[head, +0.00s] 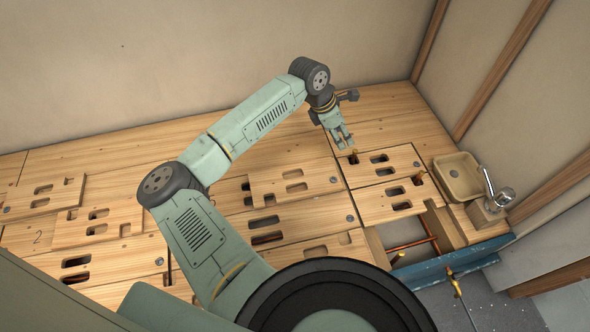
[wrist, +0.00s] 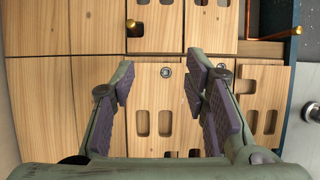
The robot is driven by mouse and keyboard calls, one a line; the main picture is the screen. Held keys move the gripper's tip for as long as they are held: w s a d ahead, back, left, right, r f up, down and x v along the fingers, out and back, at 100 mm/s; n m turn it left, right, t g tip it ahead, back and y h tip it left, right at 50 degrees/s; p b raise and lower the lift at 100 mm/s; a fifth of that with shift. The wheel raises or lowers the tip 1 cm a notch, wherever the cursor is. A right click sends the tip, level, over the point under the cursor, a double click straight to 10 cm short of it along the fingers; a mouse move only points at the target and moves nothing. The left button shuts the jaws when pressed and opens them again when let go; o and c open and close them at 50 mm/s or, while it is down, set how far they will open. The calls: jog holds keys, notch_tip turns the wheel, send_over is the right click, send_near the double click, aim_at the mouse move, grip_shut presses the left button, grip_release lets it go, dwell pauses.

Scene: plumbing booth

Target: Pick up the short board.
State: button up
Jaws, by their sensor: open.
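Several pale wooden boards with oval slots lie on the floor, and I cannot tell for certain which is the short board. One slotted board (head: 306,176) lies left of my gripper in the head view, and another (head: 372,177) lies just right of and below it. My gripper (head: 343,140) is open and empty above the boards at the far side. In the wrist view its fingers (wrist: 158,84) are spread over a two-slot board (wrist: 155,95), which shows between them. A second slotted board (wrist: 262,78) is at the right. The fingers' height above the wood is unclear.
An open gap shows copper pipes (head: 410,245) near the blue edge beam (head: 440,264). A beige basin (head: 459,177) and metal tap (head: 500,197) are at the right. More slotted boards (head: 98,219) lie at the left.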

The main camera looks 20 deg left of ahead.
jog(key=s+a+f+g+y+b, duration=0.1)
jog(key=s+a+f+g+y, duration=0.4)
jog(key=a+f, duration=0.6)
jog(key=t+h, duration=0.1)
jog(key=t, duration=0.1)
send_over(293, 181)
notch_tip(293, 181, down, 5)
jog(key=shift+s+b, duration=0.15)
jog(key=shift+b, duration=0.25)
notch_tip(293, 181, down, 5)
jog(key=shift+f+b, duration=0.2)
jog(key=shift+b, duration=0.25)
jog(key=shift+c, duration=0.4)
grip_shut()
